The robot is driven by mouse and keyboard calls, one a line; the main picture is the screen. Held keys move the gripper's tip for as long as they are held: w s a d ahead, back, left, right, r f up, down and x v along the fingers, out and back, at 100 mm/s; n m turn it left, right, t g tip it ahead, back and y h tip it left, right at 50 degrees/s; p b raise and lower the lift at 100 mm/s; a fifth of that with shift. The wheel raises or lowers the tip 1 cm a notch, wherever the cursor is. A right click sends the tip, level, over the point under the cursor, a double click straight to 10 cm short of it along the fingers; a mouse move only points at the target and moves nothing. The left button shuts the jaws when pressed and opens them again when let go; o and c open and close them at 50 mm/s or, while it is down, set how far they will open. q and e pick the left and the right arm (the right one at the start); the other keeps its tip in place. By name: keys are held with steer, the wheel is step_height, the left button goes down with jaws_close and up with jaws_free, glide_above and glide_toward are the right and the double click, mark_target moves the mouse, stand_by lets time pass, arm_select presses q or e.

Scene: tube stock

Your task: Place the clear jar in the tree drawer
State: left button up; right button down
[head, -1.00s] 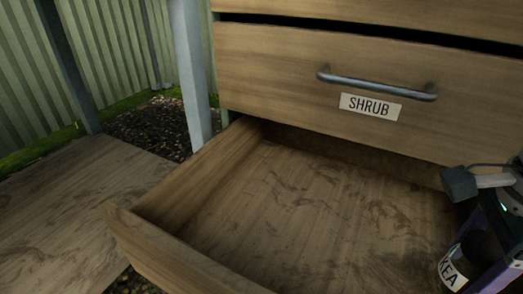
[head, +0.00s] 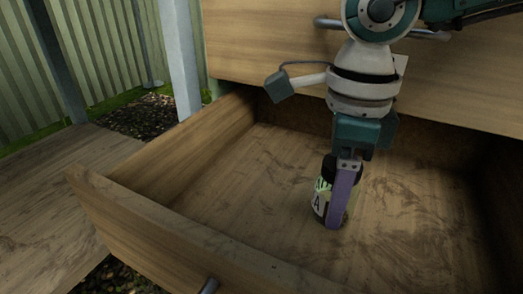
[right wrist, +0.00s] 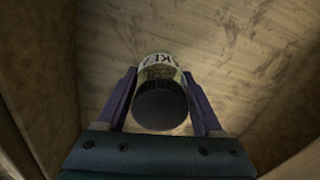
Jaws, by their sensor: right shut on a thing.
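The clear jar (head: 320,199) has a dark lid and a white label with partly legible black letters. My right gripper (head: 338,214) points down into the open drawer and is shut on the jar. In the right wrist view, the jar (right wrist: 160,106) is upright between the two purple fingers, its dark lid towards the camera. The open drawer (head: 225,250) is wooden and otherwise empty. Its front label is not in view. The jar is over the drawer's floor; I cannot tell if it touches it. My left gripper is not in view.
A closed-in drawer front (head: 260,50) with a metal handle stands above the open one; my arm hides its label. A grey post (head: 182,60) rises at the left. The open drawer's floor is free around the jar.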

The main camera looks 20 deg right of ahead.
step_height(320, 180, down, 4)
steer(key=shift+r+b, duration=0.2)
steer(key=shift+b, duration=0.85)
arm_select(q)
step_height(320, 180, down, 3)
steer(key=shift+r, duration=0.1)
arm_select(e)
steer(key=shift+s+r, duration=0.1)
steer(key=shift+d, duration=0.1)
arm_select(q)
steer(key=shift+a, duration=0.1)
arm_select(e)
steer(key=shift+c, duration=0.2)
jaws_free()
step_height(320, 180, up, 11)
steer(key=p, duration=0.7)
steer(key=shift+r, duration=0.2)
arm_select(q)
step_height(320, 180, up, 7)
arm_select(e)
steer(key=shift+r, duration=0.35)
